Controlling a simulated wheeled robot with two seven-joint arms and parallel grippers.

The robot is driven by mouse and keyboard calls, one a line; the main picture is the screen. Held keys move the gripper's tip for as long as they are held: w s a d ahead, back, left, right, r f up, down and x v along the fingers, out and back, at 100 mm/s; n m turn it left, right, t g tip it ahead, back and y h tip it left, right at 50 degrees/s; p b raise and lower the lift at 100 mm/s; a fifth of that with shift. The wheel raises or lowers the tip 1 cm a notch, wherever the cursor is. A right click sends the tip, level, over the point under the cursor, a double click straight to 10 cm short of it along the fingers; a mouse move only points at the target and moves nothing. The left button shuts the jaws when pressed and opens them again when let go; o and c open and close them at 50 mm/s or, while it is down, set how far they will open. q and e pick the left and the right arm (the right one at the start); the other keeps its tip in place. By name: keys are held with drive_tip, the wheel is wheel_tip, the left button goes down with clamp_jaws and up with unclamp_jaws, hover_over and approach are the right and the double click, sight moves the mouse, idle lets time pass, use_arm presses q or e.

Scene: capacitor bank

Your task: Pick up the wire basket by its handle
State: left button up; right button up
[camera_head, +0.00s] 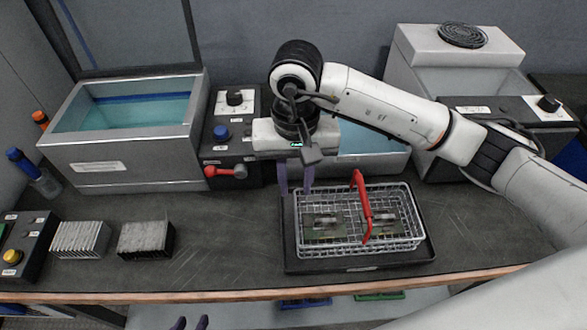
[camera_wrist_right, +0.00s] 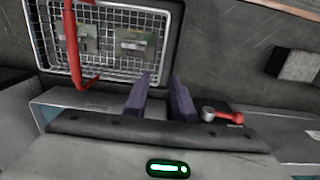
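The wire basket (camera_head: 335,250) sits in a black tray (camera_head: 300,266) on the bench, with two green circuit boards inside. Its red handle (camera_head: 364,205) stands up over the basket. In the right wrist view the basket (camera_wrist_right: 112,20) is at the top and the handle (camera_wrist_right: 73,50) is left of the fingers. My right gripper (camera_head: 296,180) is open and empty above the basket's back left corner, left of the handle and apart from it; its purple fingers also show in the wrist view (camera_wrist_right: 160,98). My left gripper (camera_head: 190,323) shows only its two separated fingertips at the bottom edge.
Left are a tank of teal liquid (camera_head: 120,168), a control box with a red lever (camera_head: 228,171) and two finned blocks (camera_head: 82,240) (camera_head: 146,240). Another tank (camera_head: 370,165) stands behind the basket. The bench front edge (camera_head: 200,296) is close to the tray.

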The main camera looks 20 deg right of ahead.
wheel_tip(320, 180, down, 8)
drive_tip(key=shift+r, duration=0.25)
drive_tip(key=shift+c, duration=0.2)
clamp_jaws()
drive_tip(key=shift+r, duration=0.1)
